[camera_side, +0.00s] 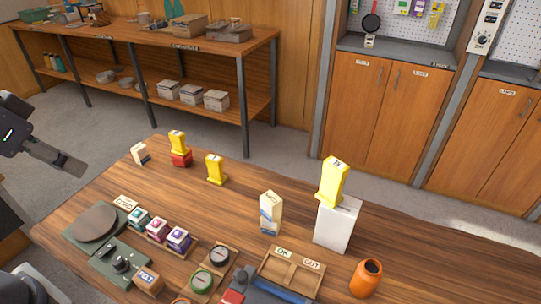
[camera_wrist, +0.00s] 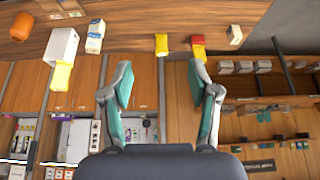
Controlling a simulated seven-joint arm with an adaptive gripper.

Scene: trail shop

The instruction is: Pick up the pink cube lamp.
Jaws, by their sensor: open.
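The pink cube lamp (camera_side: 157,230) sits on the wooden table in the side view, in a short row between a teal cube lamp (camera_side: 138,217) and a purple cube lamp (camera_side: 178,238). It does not show in the wrist view. My gripper (camera_wrist: 161,68) is open and empty in the wrist view, its two fingers wide apart. In the side view it shows only partly at the left edge, above and to the left of the lamps, well apart from them.
A round dark plate (camera_side: 97,223) lies left of the lamps, and a green dial (camera_side: 200,281) lies to their right. Yellow stands (camera_side: 215,170), a carton (camera_side: 270,212), a white block (camera_side: 336,225) and an orange jar (camera_side: 366,278) stand farther off.

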